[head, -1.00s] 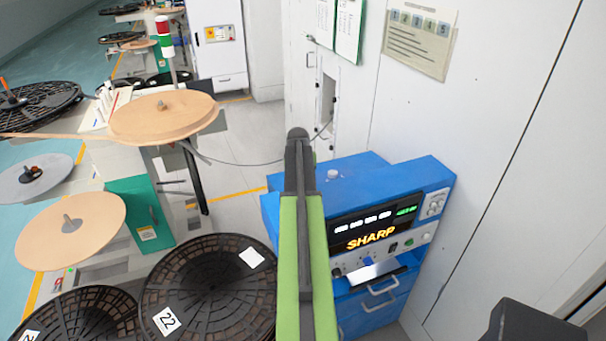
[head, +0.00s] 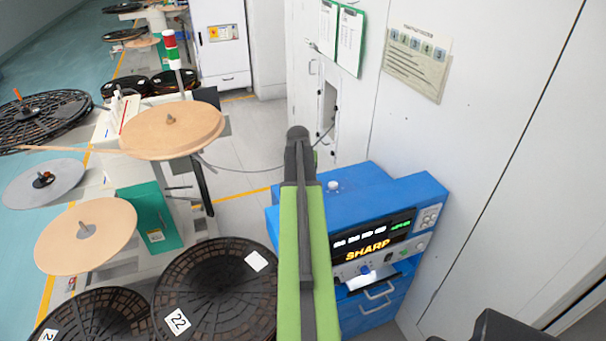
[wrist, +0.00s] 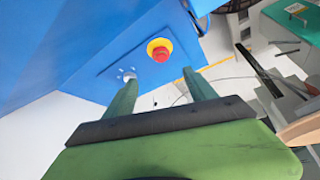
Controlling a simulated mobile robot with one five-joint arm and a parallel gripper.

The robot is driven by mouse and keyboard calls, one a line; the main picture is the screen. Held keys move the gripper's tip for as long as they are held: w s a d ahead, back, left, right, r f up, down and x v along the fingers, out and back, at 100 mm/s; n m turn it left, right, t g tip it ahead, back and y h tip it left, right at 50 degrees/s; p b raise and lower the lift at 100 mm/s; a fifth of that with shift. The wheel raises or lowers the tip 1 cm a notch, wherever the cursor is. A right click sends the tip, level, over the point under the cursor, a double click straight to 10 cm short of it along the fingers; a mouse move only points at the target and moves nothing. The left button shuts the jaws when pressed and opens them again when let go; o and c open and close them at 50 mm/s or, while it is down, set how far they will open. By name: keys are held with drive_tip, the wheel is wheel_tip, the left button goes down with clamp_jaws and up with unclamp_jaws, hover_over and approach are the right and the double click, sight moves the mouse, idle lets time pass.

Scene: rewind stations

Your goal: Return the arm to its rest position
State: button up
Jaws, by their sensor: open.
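My arm, green with a dark strip, reaches forward up the middle of the head view. Its far end hides my fingers there. In the wrist view my gripper (wrist: 163,95) shows two green fingers standing apart with nothing between them. Beyond the fingertips is the side of a blue machine (wrist: 80,50) with a red emergency button (wrist: 160,50) on a yellow ring and a white knob. In the head view the blue machine (head: 350,195) stands just right of my arm, with a lit SHARP display (head: 367,250).
Black reels (head: 215,290) and tan discs (head: 85,235) on stations (head: 160,215) fill the left. A red, white and green signal light (head: 171,50) stands behind them. A white cabinet wall (head: 480,130) closes off the right.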

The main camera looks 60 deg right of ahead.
idle(0.3)
drive_tip(key=w+a+f+n+t+y+b, duration=0.1)
drive_tip(key=w+a+f+n+b, duration=0.15)
drive_tip(key=w+a, duration=0.8)
drive_tip(key=w+a+f+n+b, duration=0.2)
drive_tip(key=w+a+f+b, duration=0.2)
drive_tip(key=w+a, duration=0.65)
drive_tip(key=w+a+f+n+y+b, duration=0.1)
drive_tip(key=a, duration=0.7)
drive_tip(key=w+a+f+n+b, duration=0.1)
drive_tip(key=a+f, duration=0.1)
drive_tip(key=a, duration=0.5)
drive_tip(key=s+a+f+n+y+b, duration=0.1)
drive_tip(key=a+f+n+b, duration=0.1)
drive_tip(key=a, duration=0.8)
drive_tip(key=s+a+f+n+y+b, duration=0.1)
drive_tip(key=s+a+f+n+b, duration=0.1)
drive_tip(key=a, duration=0.9)
drive_tip(key=s+a+f+n+g, duration=0.1)
drive_tip(key=s+a+g, duration=0.1)
drive_tip(key=s+a, duration=0.3)
drive_tip(key=s, duration=0.3)
drive_tip(key=shift+s+a+g, duration=0.3)
drive_tip(key=shift+g, duration=0.1)
drive_tip(key=shift+c, duration=0.5)
